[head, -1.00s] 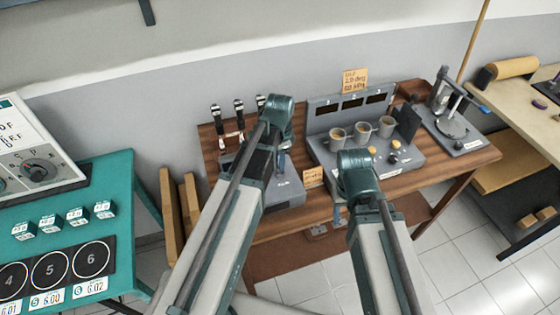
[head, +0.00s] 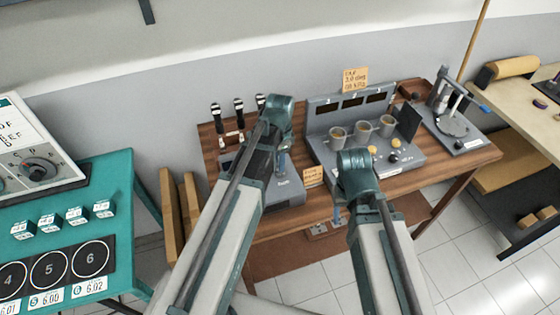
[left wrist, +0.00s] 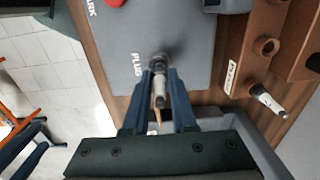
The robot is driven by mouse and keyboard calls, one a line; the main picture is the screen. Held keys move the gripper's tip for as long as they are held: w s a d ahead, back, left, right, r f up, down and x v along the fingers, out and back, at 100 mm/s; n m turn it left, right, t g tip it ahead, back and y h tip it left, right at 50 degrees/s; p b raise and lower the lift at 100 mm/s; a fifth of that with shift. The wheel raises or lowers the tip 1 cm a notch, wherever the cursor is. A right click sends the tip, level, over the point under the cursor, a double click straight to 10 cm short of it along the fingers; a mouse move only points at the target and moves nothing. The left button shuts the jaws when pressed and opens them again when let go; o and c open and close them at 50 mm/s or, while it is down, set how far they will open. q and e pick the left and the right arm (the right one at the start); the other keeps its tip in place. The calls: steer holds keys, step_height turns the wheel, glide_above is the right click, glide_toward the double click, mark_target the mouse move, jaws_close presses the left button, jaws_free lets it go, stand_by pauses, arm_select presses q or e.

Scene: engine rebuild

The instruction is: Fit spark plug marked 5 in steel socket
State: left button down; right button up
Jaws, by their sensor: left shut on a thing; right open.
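My left gripper (left wrist: 162,82) is shut on a spark plug (left wrist: 159,92), seen between its blue fingers in the left wrist view. The number on this plug cannot be read. Its dark upper end meets or overlaps a dark round socket (left wrist: 157,61) on the grey plate marked PLUG (left wrist: 115,50); I cannot tell how deep it sits. In the head view my left gripper (head: 282,162) is over the grey tester (head: 285,192), and my arm hides the plug and socket. My right gripper (head: 339,213) is open and empty at the bench's front edge.
A brown rack (left wrist: 262,75) with an empty hole and another tagged plug (left wrist: 267,98) is beside the plate. A grey console with several cups (head: 362,130) stands right of the tester. A teal table (head: 120,190) is at the left.

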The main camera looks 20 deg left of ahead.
arm_select(q)
steer(key=shift+f+b, duration=0.35)
stand_by(0.5)
steer(key=c, duration=0.6)
jaws_free()
steer(key=shift+c, duration=0.2)
step_height(320, 180, up, 8)
steer(key=p, duration=0.7)
steer(key=shift+f+p, duration=0.15)
steer(key=shift+p, duration=0.2)
steer(key=shift+f, duration=0.1)
